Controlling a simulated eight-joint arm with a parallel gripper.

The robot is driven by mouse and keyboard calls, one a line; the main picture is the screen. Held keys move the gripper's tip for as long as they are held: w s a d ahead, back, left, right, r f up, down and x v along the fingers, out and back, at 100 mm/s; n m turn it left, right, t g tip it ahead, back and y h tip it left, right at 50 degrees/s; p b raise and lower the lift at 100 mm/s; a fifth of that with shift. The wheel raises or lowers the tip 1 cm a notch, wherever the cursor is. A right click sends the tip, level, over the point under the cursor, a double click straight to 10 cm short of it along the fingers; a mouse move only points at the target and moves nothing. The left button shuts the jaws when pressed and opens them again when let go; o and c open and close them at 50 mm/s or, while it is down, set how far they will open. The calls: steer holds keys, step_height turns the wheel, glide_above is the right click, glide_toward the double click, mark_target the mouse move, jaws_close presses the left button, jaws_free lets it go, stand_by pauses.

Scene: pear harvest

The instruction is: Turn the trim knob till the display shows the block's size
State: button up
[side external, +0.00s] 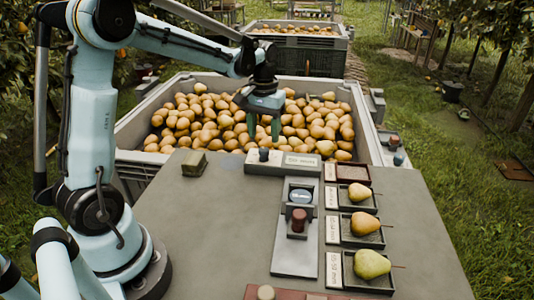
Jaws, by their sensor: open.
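My gripper (264,138) points down with its two green fingers apart and nothing visible between them. It appears above a small dark knob (263,155) on a grey box (283,168) at the table's back edge; the exact gap is unclear. A pale panel (302,160) on that box is too small to read. In front stands a grey device with a small bluish round face (301,197) and a reddish-brown cylinder (298,220). I cannot tell which part is the trim knob or display. A brown-olive block (194,163) lies on the table at left.
A large crate (128,135) of pears stands behind the table (215,225). Trays on the right hold pears (371,264), beside pale label plates (334,269). A reddish panel (318,295) lies at the front. The table's left middle is clear.

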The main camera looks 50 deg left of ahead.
mark_target(264, 150)
step_height(264, 150, up, 8)
steer(key=shift+f, duration=0.2)
stand_by(0.3)
steer(key=s+d+f+m+t, duration=0.3)
steer(key=s+d+m+t, duration=0.3)
steer(key=s+d, duration=0.5)
steer(key=shift+s+d+f+t, duration=0.2)
steer(key=shift+d+f+t, duration=0.15)
steer(key=shift+d+t, duration=0.3)
stand_by(1.0)
